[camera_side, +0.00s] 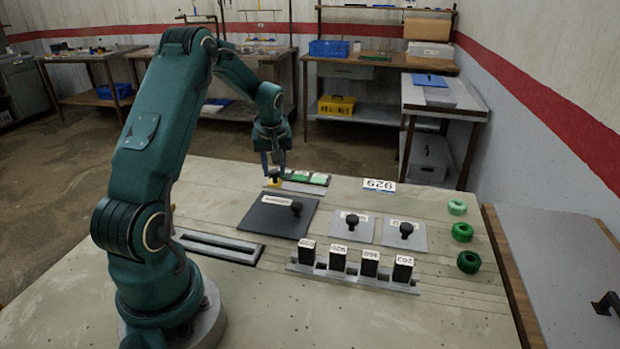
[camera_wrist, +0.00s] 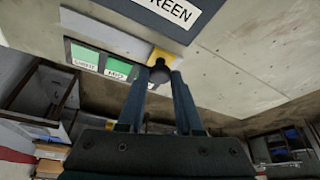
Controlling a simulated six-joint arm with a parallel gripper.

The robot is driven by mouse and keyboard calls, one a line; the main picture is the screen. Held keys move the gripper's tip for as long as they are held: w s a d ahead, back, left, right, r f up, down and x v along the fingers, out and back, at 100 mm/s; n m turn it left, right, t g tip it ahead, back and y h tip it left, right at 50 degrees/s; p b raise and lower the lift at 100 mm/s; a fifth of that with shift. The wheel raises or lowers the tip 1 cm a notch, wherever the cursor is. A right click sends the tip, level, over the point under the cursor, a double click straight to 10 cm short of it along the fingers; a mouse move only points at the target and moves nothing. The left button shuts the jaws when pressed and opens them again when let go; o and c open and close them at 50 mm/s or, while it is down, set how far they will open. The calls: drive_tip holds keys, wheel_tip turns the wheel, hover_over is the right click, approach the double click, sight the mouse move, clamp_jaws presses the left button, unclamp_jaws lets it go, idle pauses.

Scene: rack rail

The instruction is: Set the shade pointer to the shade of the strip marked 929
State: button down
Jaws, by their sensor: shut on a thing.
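The shade pointer, a yellow block (camera_side: 275,183) with a black knob, sits at the left end of a pale rail (camera_side: 303,188) in the side view. Its yellow part (camera_wrist: 161,54) and black knob (camera_wrist: 160,72) show in the wrist view. My gripper (camera_side: 275,171) is shut on the knob; its two fingers (camera_wrist: 159,83) flank it. Green shade patches (camera_side: 318,178) lie along the rail, to the right of the pointer; two labelled ones (camera_wrist: 85,55) show in the wrist view. A white card (camera_side: 379,185) reading 929 lies flat on the table.
A dark plate (camera_side: 264,218) with a knob and label lies in front of the rail. Two grey plates (camera_side: 343,232) with knobs lie to its right. Black blocks with number tags (camera_side: 338,260) stand in a rack. Three green rings (camera_side: 462,232) lie at the right.

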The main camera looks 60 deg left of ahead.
sight(294, 189)
drive_tip(key=w+d, duration=0.3)
drive_tip(key=shift+w+d, duration=0.3)
drive_tip(key=c, duration=0.6)
unclamp_jaws()
drive_tip(key=shift+v, duration=2.6)
